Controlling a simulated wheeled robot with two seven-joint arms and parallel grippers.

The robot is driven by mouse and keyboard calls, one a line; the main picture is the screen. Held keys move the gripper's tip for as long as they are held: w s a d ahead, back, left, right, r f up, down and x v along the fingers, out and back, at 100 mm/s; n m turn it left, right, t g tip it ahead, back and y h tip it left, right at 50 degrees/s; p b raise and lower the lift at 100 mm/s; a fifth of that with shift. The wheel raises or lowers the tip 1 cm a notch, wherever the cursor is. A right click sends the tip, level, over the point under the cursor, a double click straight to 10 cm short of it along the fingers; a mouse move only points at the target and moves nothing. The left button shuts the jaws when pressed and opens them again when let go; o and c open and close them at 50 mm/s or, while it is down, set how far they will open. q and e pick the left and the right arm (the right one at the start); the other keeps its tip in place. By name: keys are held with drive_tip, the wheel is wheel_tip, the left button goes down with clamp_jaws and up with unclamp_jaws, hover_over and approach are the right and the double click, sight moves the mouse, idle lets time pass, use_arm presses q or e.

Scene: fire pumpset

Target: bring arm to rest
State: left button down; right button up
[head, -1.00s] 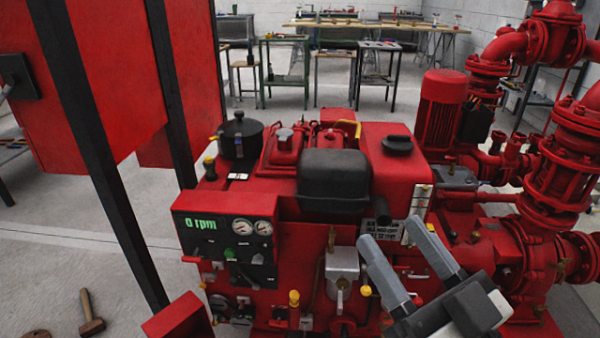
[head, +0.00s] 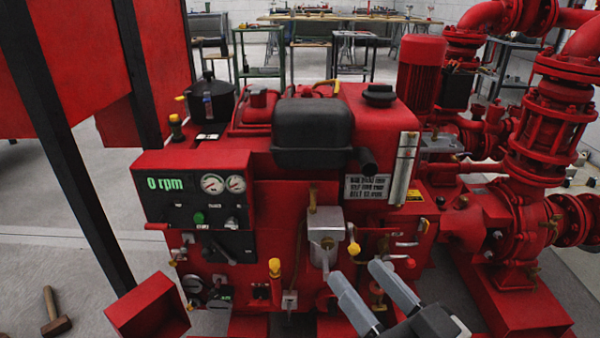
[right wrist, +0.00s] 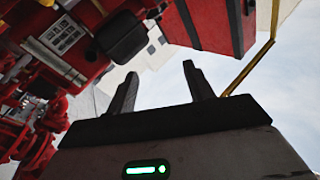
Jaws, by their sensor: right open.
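My right gripper (head: 352,283) is at the lower right of the head view, in front of the red pumpset engine (head: 275,165). Its two grey fingers point up and left and stand apart, with nothing between them. In the right wrist view the open fingers (right wrist: 157,85) show dark, with the red engine beyond them at the upper left. In the head view the fingertips overlap the area just below a silver bowl-shaped part (head: 326,232); I cannot tell how far in front of it they are. My left gripper is not in view.
A control panel (head: 195,190) reads 0 rpm. Black posts (head: 75,170) and red cabinets stand at left. A red open box (head: 147,308) is at the lower left, and a hammer (head: 54,314) lies on the floor. Red pipes and valves (head: 550,120) fill the right. Workbenches are behind.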

wheel_tip(320, 180, down, 14)
drive_tip(key=s+m+g+b, duration=0.1)
drive_tip(key=m+g+b, duration=0.1)
drive_tip(key=b, duration=0.6)
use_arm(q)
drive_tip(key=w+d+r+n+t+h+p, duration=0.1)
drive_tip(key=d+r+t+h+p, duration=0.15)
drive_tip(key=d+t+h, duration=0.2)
use_arm(e)
drive_tip(key=s+d+r+g+h+p, duration=0.1)
drive_tip(key=r+p, duration=0.4)
drive_tip(key=p, duration=1)
drive_tip(key=s+d+r+n+g+h+p, duration=0.1)
drive_tip(key=d+r+h+p, duration=0.4)
drive_tip(key=p, duration=1)
drive_tip(key=shift+s+d+r+g, duration=0.15)
drive_tip(key=shift+s+d+g, duration=0.2)
drive_tip(key=shift+s+g, duration=0.5)
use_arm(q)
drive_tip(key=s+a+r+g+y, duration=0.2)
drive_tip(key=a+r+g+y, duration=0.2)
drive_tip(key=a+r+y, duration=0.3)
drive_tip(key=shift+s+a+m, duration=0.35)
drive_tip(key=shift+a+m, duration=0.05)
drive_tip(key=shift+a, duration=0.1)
use_arm(e)
drive_tip(key=shift+w+f+g+h, duration=0.2)
drive_tip(key=shift+g+h, duration=0.05)
drive_tip(key=shift+h, duration=0.05)
drive_tip(key=shift+c, duration=0.3)
